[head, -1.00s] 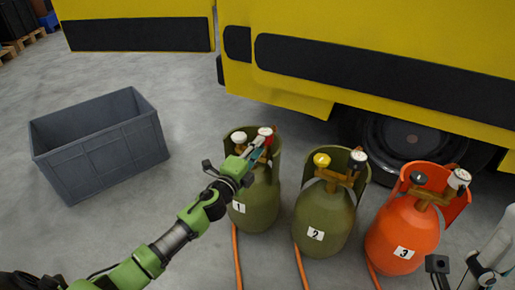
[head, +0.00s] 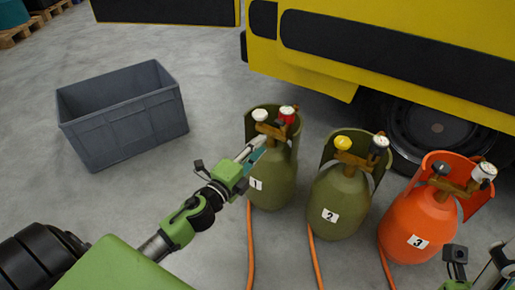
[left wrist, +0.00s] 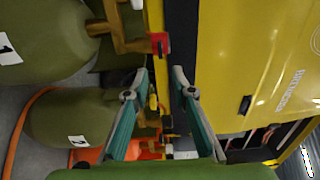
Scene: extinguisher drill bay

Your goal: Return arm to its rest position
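My left gripper (head: 257,148) is in front of the green cylinder numbered 1 (head: 271,185), below its red valve knob (head: 288,114) and apart from that knob. In the left wrist view its two fingers (left wrist: 160,75) are spread, with nothing held between them. My left arm reaches in from the lower left, with a large green link near the camera. My right gripper (head: 500,262) shows only partly at the lower right edge, and its fingers cannot be made out.
Green cylinder 2 (head: 340,200) and orange cylinder 3 (head: 419,225) stand to the right, with orange hoses on the floor. A grey crate (head: 125,120) stands at the left. A yellow vehicle (head: 400,55) is behind the cylinders. Floor between crate and cylinders is clear.

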